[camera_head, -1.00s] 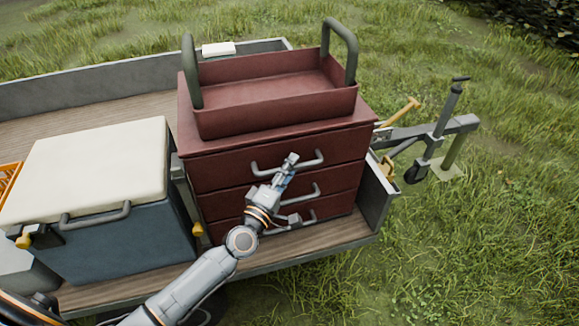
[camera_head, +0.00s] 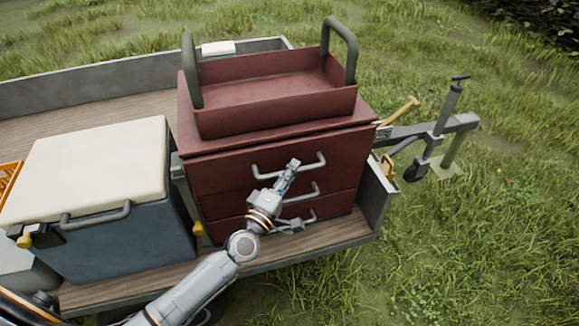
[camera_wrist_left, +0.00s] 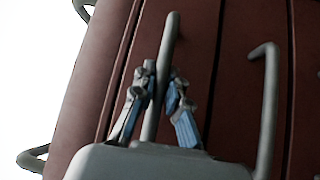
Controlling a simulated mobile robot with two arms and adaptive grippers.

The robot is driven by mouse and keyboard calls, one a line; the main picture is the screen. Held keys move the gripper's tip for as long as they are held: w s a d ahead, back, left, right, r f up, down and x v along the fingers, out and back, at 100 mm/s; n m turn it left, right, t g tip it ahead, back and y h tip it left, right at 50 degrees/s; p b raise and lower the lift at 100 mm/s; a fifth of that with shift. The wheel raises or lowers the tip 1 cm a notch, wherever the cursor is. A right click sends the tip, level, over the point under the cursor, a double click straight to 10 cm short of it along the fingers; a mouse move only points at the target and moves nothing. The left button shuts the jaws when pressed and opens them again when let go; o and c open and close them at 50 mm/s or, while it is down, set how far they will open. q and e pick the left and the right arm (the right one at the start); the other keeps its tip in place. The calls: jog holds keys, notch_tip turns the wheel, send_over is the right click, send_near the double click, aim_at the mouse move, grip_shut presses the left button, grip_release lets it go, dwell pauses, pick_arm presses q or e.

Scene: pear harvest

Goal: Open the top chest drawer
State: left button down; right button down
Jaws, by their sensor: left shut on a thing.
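The dark red chest of drawers (camera_head: 183,118) stands on the trailer bed. Its top drawer (camera_head: 225,172) stands slightly forward of the chest body, with a narrow dark gap under the chest top. The grey bar handle of the top drawer (camera_head: 313,164) is partly covered by my left gripper (camera_head: 291,168). In the left wrist view the handle (camera_wrist_left: 170,40) runs between the two fingers of my left gripper (camera_wrist_left: 160,98), which are shut on it. The handle of the drawer below (camera_wrist_left: 269,105) is beside the gripper, untouched. My right gripper is not in view.
An open red tray with two grey-green handles (camera_head: 275,92) is on top of the chest. A cooler with a cream lid (camera_head: 95,165) stands close at the left. The trailer's grey side wall (camera_head: 378,200) borders the chest's right. Grass lies in front.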

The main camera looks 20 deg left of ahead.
pick_arm(q)
jog(key=s+d+p, duration=0.1)
jog(key=s+d, duration=0.5)
jog(key=s, duration=0.3)
jog(key=s+d+p, duration=0.1)
jog(key=s+d, duration=0.6)
jog(key=s, duration=0.3)
jog(key=shift+s, duration=0.3)
jog(key=shift+d, duration=0.1)
jog(key=c, duration=1.3)
grip_release()
jog(key=shift+c, duration=0.2)
jog(key=v, duration=1.2)
